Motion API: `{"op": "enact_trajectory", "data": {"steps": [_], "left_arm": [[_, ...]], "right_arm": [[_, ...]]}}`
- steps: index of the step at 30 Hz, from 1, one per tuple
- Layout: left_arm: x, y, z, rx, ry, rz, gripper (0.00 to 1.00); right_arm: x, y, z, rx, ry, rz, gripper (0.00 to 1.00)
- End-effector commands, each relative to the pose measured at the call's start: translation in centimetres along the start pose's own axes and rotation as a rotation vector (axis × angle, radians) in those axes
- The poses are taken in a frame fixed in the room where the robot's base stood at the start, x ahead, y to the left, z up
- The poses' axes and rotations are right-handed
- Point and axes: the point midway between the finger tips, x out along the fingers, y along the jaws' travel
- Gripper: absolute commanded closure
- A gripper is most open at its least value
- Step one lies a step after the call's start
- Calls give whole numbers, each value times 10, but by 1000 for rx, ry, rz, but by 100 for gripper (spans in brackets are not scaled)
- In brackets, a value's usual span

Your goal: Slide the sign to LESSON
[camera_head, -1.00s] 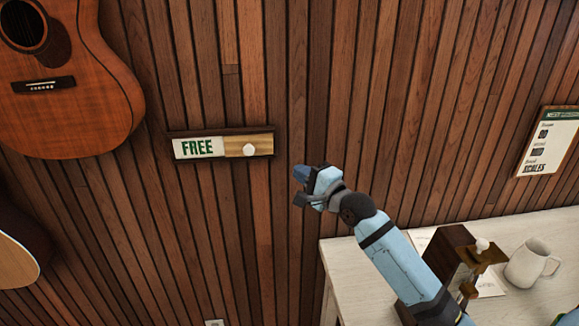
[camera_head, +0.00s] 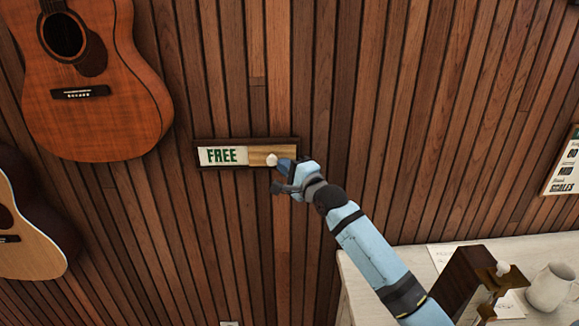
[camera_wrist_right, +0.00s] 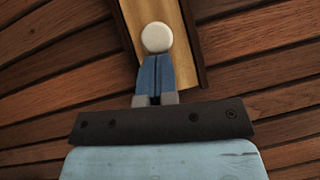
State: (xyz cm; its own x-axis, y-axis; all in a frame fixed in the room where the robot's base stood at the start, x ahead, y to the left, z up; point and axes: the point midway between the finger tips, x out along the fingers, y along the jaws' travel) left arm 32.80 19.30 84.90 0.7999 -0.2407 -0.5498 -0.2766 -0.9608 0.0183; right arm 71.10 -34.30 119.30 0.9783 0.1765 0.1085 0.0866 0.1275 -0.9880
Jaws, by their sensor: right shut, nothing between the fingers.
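The sign (camera_head: 222,156) is a narrow dark-framed panel on the slatted wall. Its white left part reads FREE in green, and its right part is a plain wooden slider (camera_head: 259,157) with a round white knob (camera_head: 272,160). In the right wrist view the knob (camera_wrist_right: 157,37) stands just beyond the fingertips, in front of the wooden slider (camera_wrist_right: 186,70). My right gripper (camera_head: 280,169) is shut and empty, its tips at the right side of the knob. Whether they touch it I cannot tell. No LESSON word shows. My left gripper is not in view.
Two guitars (camera_head: 95,95) hang on the wall at left. A pale table (camera_head: 408,262) at lower right bears a dark wooden device (camera_head: 466,283) with a white knob and a white mug (camera_head: 550,287). A notice (camera_head: 566,168) hangs at the right edge.

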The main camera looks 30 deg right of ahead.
Motion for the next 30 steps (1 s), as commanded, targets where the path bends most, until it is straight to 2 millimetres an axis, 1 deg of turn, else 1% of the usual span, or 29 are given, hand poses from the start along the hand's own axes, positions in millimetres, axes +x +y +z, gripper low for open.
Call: {"op": "enact_trajectory", "data": {"steps": [4,7,11,18,21,25,30], "left_arm": [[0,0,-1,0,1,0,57],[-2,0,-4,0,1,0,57],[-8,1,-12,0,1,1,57],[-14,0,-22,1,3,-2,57],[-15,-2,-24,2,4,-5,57],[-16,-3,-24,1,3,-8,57],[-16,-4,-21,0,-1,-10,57]], "right_arm": [[1,0,1,1,0,0,100],[6,0,8,4,0,-2,100],[23,2,30,9,-1,-3,100],[59,12,79,8,0,-1,100],[72,16,96,6,0,-2,100],[82,20,110,3,0,-2,100],[85,21,115,0,0,0,100]]}}
